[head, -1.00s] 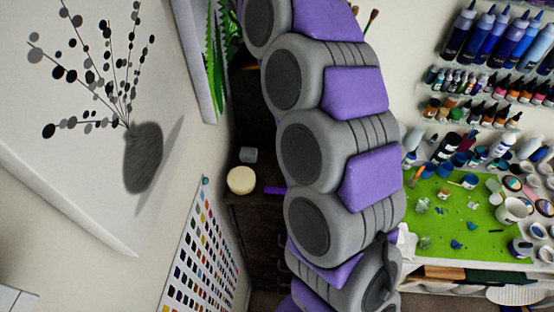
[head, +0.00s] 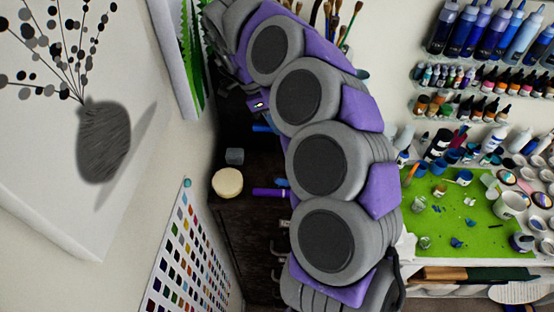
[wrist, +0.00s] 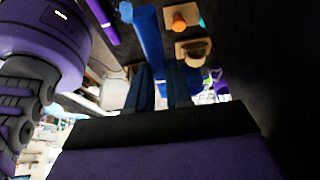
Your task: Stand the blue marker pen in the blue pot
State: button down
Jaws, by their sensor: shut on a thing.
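My gripper (wrist: 162,82) is shut on the blue marker pen (wrist: 149,42), which extends away from the fingers in the wrist view. In the head view a short blue piece, apparently the pen (head: 263,128), shows below my wrist over the dark cabinet; the fingers there are hidden by my arm.
A purple marker (head: 271,193), a cream round lid (head: 228,183) and a small grey block (head: 235,156) are on the dark cabinet (head: 248,228). Paint bottles (head: 470,30) line the wall racks. A colour chart (head: 190,255) hangs at left.

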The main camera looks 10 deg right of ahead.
send_near(282, 167)
jog(key=x, duration=0.5)
jog(key=shift+s+d+r+p, duration=0.1)
jog(key=shift+d+r+p, duration=0.05)
jog(key=shift+d+p, duration=0.25)
jog(key=shift+p, duration=0.6)
jog(key=shift+f, duration=0.6)
jog(key=shift+f, duration=0.1)
jog(key=c, duration=1)
grip_release()
jog(key=shift+c, duration=0.2)
jog(key=shift+f+b, duration=0.3)
jog(key=shift+b, duration=0.45)
jog(key=v, duration=0.7)
jog(key=shift+r, duration=0.1)
jog(key=shift+a+r, duration=0.1)
jog(key=shift+r, duration=0.25)
